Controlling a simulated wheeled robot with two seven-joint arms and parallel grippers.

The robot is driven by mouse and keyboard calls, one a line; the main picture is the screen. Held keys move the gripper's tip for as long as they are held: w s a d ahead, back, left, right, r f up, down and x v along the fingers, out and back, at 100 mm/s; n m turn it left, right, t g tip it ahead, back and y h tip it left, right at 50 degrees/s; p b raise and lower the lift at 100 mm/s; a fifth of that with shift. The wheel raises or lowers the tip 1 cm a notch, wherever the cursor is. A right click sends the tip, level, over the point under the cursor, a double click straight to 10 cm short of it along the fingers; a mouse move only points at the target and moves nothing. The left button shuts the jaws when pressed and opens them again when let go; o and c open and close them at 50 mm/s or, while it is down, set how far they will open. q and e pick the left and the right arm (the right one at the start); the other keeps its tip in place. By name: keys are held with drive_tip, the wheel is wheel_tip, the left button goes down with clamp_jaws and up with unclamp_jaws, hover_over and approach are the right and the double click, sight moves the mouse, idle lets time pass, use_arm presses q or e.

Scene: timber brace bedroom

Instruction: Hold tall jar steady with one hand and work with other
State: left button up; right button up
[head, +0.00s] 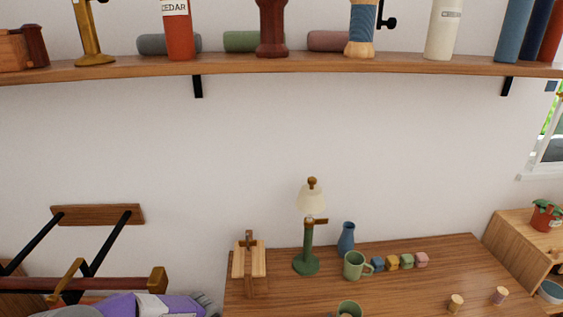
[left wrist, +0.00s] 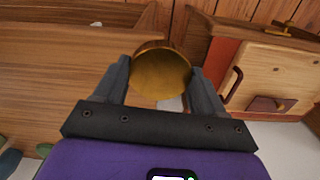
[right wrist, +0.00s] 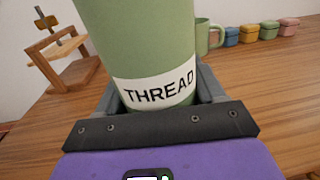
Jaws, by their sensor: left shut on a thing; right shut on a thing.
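The tall jar (right wrist: 140,40) is green with a white label reading THREAD and fills the middle of the right wrist view. My right gripper (right wrist: 157,88) is shut around its lower part; the jar's top is cut off there. In the head view a green round rim (head: 349,306) with brown inside shows at the bottom edge; I cannot tell if it is this jar. My left gripper (left wrist: 160,80) is shut on a round gold-brown hollow piece (left wrist: 161,72), its opening facing the left wrist camera. I cannot tell whether it is a lid or cup.
The wooden desk (head: 430,262) carries a small wooden press (head: 249,262), a green lamp (head: 306,262), a blue vase (head: 346,240), a green mug (head: 354,266), several coloured blocks and two wooden pegs. A laden wall shelf (head: 300,66) runs above.

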drive_tip(key=shift+a, duration=0.1)
idle(0.3)
drive_tip(key=a+r+n+g+y, duration=0.2)
drive_tip(key=a+n+g+y, duration=0.7)
drive_tip(key=a+n+y, duration=0.3)
drive_tip(key=shift+a+n+g+y, duration=0.3)
drive_tip(key=shift+a+g+y, duration=0.1)
drive_tip(key=shift+a+y, duration=1.5)
use_arm(q)
drive_tip(key=shift+w, duration=0.1)
use_arm(e)
drive_tip(key=shift+d, duration=0.1)
use_arm(q)
drive_tip(key=w+d+r+n, duration=0.1)
drive_tip(key=w+d+r, duration=0.4)
drive_tip(key=d+r, duration=0.3)
drive_tip(key=w+d+r+n, duration=0.2)
drive_tip(key=w+d+r, duration=0.3)
drive_tip(key=r, duration=0.5)
drive_tip(key=s+d+r, duration=0.3)
drive_tip(key=d+r, duration=0.1)
drive_tip(key=d, duration=0.3)
drive_tip(key=shift+d+r, duration=0.2)
drive_tip(key=shift+r, duration=0.1)
drive_tip(key=shift+s+f, duration=0.1)
